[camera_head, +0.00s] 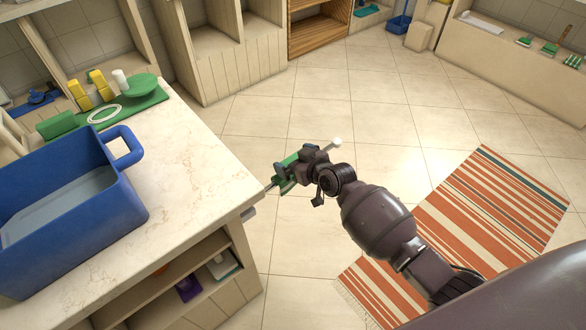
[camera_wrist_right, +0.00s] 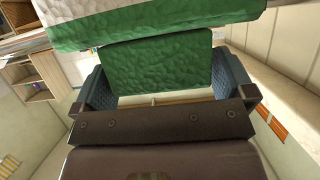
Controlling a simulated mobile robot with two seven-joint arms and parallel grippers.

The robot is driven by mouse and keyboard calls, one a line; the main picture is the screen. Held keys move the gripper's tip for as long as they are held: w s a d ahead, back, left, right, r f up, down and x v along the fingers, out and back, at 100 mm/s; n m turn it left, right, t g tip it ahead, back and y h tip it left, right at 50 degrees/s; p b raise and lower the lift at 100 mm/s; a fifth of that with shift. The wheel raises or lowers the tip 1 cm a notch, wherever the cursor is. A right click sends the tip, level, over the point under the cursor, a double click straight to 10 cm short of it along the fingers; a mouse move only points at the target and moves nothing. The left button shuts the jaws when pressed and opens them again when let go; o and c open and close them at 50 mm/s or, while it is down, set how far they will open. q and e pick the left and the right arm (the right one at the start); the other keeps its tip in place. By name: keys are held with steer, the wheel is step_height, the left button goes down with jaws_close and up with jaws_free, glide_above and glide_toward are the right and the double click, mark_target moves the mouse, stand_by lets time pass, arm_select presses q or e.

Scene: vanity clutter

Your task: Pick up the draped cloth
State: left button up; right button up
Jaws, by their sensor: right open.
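The draped cloth (camera_head: 291,161) is green and hangs over a thin rail with a pale round end (camera_head: 336,143), beside the counter's right end. My right gripper (camera_head: 280,175) is at the cloth and partly hides it. In the right wrist view the green textured cloth (camera_wrist_right: 158,68) fills much of the space between the two blue-grey fingers of my right gripper (camera_wrist_right: 162,80), which are apart. A second green stretch with a pale edge (camera_wrist_right: 150,22) crosses above it. I cannot tell whether the fingers touch the cloth. My left gripper is not in view.
A pale counter (camera_head: 190,150) holds a blue basin (camera_head: 120,205) and a green mat (camera_head: 145,101) with yellow bottles, a white ring and a green dish. Shelves below the counter hold small items. A striped rug (camera_head: 480,215) lies right of my arm. The tiled floor beyond is clear.

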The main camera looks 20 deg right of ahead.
steer(key=shift+w, duration=0.1)
steer(key=c, duration=0.6)
steer(key=shift+c, duration=0.2)
steer(key=shift+r, duration=0.1)
